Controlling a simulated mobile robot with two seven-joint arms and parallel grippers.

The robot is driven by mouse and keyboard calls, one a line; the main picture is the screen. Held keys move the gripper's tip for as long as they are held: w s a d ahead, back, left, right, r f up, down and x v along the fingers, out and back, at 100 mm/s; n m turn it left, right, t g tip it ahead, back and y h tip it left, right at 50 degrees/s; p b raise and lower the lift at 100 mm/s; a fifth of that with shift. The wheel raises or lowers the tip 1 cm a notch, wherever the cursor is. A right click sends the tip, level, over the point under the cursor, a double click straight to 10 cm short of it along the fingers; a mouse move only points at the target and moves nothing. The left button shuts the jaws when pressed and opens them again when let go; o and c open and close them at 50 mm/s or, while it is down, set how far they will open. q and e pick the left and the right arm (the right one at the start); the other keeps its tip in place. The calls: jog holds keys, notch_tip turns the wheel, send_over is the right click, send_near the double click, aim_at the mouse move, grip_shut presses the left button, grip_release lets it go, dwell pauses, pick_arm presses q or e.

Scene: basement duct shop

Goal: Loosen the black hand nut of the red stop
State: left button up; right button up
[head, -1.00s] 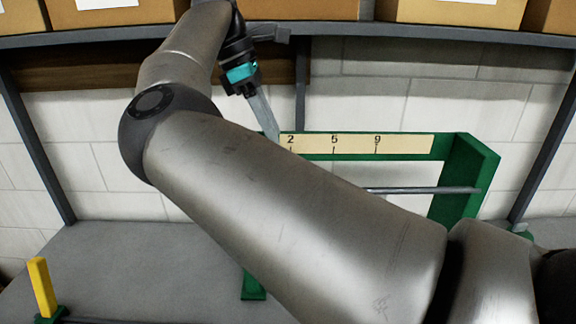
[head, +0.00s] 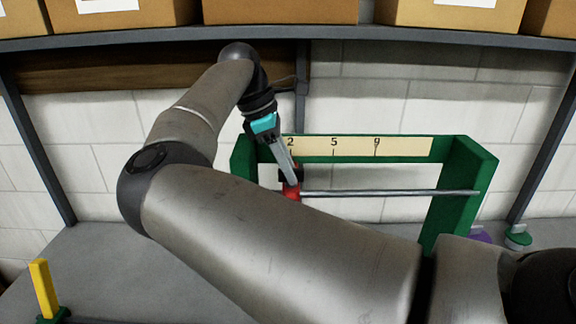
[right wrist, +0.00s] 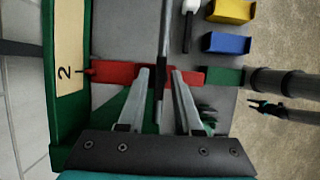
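The red stop (head: 291,194) sits on the grey rod at its left part, below the 2 on the scale; my right gripper partly covers it. In the right wrist view the red stop (right wrist: 108,75) crosses the rod, its pointer towards the 2. My right gripper (head: 289,180) comes down from above onto the stop. In its wrist view the two fingertips (right wrist: 161,72) are apart, one on each side of the rod, over the red stop. A dark part (right wrist: 159,91) lies between the fingers, probably the black hand nut; I cannot tell whether they touch it.
The green frame (head: 468,180) carries the rod (head: 400,192) and the scale (head: 405,147) marked 2, 5, 9. A shelf (head: 420,36) with boxes hangs above. A yellow post (head: 42,288) stands front left. Yellow (right wrist: 231,11) and blue (right wrist: 227,43) blocks lie near the frame.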

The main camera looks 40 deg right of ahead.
grip_shut()
dwell(0.4)
jog(key=shift+f+n+b, duration=0.15)
jog(key=shift+n+b, duration=0.45)
jog(key=shift+b, duration=0.3)
jog(key=n+t+b, duration=0.1)
jog(key=n+b, duration=0.3)
jog(key=b, duration=0.1)
jog(key=n+t+h+b, duration=0.1)
jog(key=n+t+b, duration=0.1)
jog(key=b, duration=0.3)
jog(key=shift+s+n, duration=0.2)
jog(key=shift+n, duration=0.7)
jog(key=n+t+b, duration=0.2)
jog(key=n+b, duration=0.1)
jog(key=n, duration=0.1)
jog(key=shift+s+b, duration=0.1)
jog(key=shift+b, duration=0.2)
jog(key=shift+s+r+n+t+y+b, duration=0.1)
jog(key=shift+n+t+y+b, duration=0.4)
jog(key=shift+n, duration=0.7)
jog(key=shift+r+n+t+y+b, duration=0.1)
jog(key=shift+n+t+y+b, duration=0.1)
jog(key=shift+n+b, duration=0.75)
jog(key=shift+n, duration=0.45)
